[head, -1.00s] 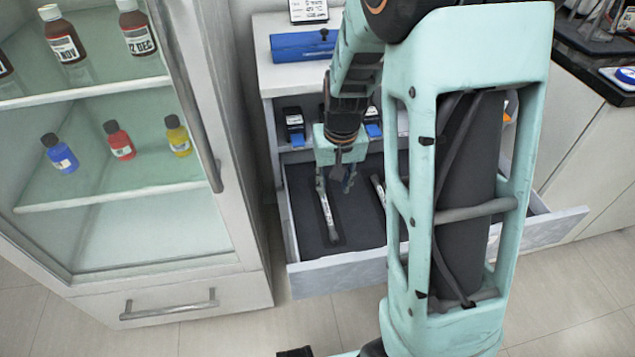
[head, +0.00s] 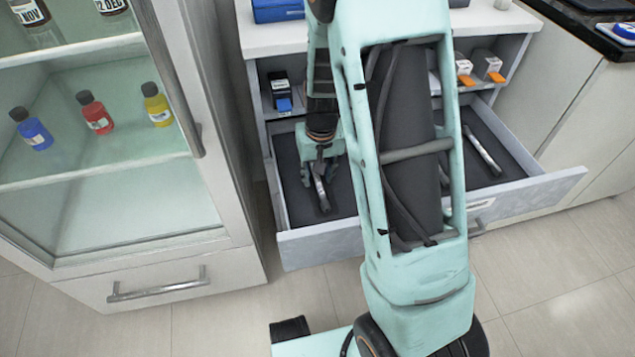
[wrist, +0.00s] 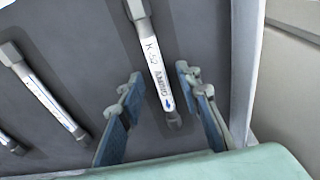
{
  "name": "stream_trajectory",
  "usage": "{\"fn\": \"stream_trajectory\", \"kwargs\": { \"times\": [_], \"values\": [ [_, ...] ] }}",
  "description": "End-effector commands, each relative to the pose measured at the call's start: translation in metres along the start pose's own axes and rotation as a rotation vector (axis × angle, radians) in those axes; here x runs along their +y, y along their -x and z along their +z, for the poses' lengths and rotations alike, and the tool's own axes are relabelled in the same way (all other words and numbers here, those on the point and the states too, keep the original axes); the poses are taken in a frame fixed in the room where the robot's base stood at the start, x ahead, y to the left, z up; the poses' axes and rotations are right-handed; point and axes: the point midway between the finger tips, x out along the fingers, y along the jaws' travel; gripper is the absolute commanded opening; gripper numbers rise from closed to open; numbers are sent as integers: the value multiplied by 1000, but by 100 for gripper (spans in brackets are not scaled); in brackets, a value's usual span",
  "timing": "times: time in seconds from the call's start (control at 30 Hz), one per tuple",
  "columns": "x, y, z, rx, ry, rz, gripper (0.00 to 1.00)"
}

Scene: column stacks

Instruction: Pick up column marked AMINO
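The column marked AMINO (wrist: 154,58) is a slim silver tube with a white label, a blue arrow and dark end fittings. It lies in the dark-lined drawer, and in the head view its near end (head: 323,194) shows below my gripper. My gripper (wrist: 160,101) is open, with one blue-padded finger on each side of the column's lower part. In the head view my gripper (head: 318,176) is low over the left part of the drawer. I cannot tell whether the fingers touch the column.
Another column (wrist: 35,85) lies to the left in the wrist view. A further column (head: 482,150) lies in the drawer's right part. The open drawer's front (head: 325,240) and side walls border the space. A glass-door cabinet (head: 190,90) stands left. Small boxes (head: 487,66) stand on the shelf above.

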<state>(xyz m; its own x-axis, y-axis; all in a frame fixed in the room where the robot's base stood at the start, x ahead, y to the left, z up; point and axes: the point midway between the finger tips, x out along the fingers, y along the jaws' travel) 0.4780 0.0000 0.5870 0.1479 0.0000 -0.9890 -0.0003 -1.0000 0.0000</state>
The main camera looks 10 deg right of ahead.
Motion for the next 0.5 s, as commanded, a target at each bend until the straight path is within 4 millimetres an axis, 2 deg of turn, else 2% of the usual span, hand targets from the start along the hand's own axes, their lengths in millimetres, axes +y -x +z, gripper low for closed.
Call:
{"fn": "stream_trajectory", "kwargs": {
  "times": [0.17,0.43,0.5],
  "values": [
    [0,1,-1,1,0,0,30],
    [0,1,0,1,0,0,1],
    [0,1,0,1,0,0,0]
  ]
}}
